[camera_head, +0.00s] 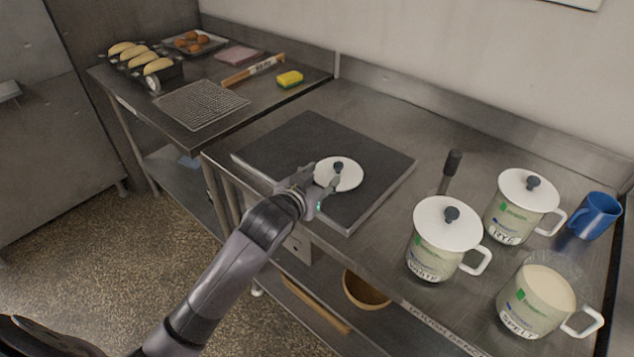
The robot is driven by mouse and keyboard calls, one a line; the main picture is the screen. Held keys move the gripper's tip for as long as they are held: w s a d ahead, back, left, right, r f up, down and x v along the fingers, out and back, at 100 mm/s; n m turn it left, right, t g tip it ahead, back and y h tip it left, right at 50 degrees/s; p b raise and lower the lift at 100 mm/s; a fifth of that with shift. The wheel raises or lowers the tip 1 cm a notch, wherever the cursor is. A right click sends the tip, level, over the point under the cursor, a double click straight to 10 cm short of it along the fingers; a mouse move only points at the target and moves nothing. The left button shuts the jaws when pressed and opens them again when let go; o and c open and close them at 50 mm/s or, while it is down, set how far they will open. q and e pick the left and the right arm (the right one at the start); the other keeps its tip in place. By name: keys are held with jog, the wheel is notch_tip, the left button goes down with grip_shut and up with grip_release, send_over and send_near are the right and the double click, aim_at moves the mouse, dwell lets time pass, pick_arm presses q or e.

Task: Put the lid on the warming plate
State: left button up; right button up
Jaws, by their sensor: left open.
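A round white lid (348,178) with a dark knob (338,166) lies flat on the dark square warming plate (296,140). The plate sits on the steel counter. My left gripper (327,191) is open at the near left edge of the lid, with its fingers apart and partly covering the lid's rim. I cannot tell whether a finger touches the lid. My right gripper is not in view.
White jars labelled "White" (436,254) and "Rye" (514,222) have lids on. A lidless "Spelt" jar (532,308) holds pale contents. A wire rack (200,104) and yellow sponge (290,79) are on the left table.

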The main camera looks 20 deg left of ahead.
pick_arm(q)
jog(key=shift+v, duration=1)
